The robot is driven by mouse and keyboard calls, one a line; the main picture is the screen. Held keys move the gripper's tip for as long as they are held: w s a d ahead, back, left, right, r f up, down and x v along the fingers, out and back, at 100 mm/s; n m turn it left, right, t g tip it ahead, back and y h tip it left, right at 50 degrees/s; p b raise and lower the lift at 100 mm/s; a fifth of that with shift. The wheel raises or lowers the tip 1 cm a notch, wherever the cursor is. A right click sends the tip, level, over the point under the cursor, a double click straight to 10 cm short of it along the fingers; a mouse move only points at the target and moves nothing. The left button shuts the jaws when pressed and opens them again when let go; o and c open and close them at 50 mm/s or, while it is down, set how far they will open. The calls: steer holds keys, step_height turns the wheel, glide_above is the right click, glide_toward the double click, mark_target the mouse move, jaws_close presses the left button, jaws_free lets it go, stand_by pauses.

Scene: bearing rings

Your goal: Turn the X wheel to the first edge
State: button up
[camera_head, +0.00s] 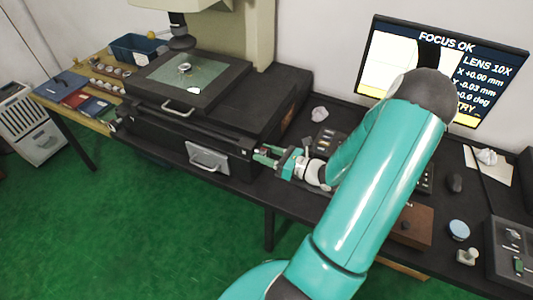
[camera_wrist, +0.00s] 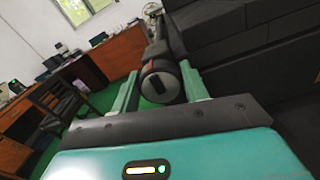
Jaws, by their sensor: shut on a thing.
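The X wheel (camera_wrist: 160,80) is a dark round knob with a red mark, between my two green fingers in the wrist view. My gripper (camera_wrist: 159,70) is shut on it. In the head view my gripper (camera_head: 266,157) reaches the right front side of the black stage (camera_head: 205,110), and the wheel is mostly hidden by the fingers. A small bearing ring (camera_head: 185,68) lies on the stage's greenish plate, under the lens (camera_head: 180,40). The monitor (camera_head: 480,85) shows "FOCUS OK", "LENS 10X" and "X +0.00 mm"; the arm covers part of it.
A blue bin (camera_head: 137,47) and a wooden tray of rings (camera_head: 105,75) stand at left.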

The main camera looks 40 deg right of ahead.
steer(key=n, duration=0.5)
steer(key=shift+s+n, duration=0.1)
steer(key=shift+n, duration=0.3)
steer(key=o, duration=1)
steer(key=shift+a, duration=0.1)
steer(key=v, duration=1.3)
steer(key=shift+s, duration=0.4)
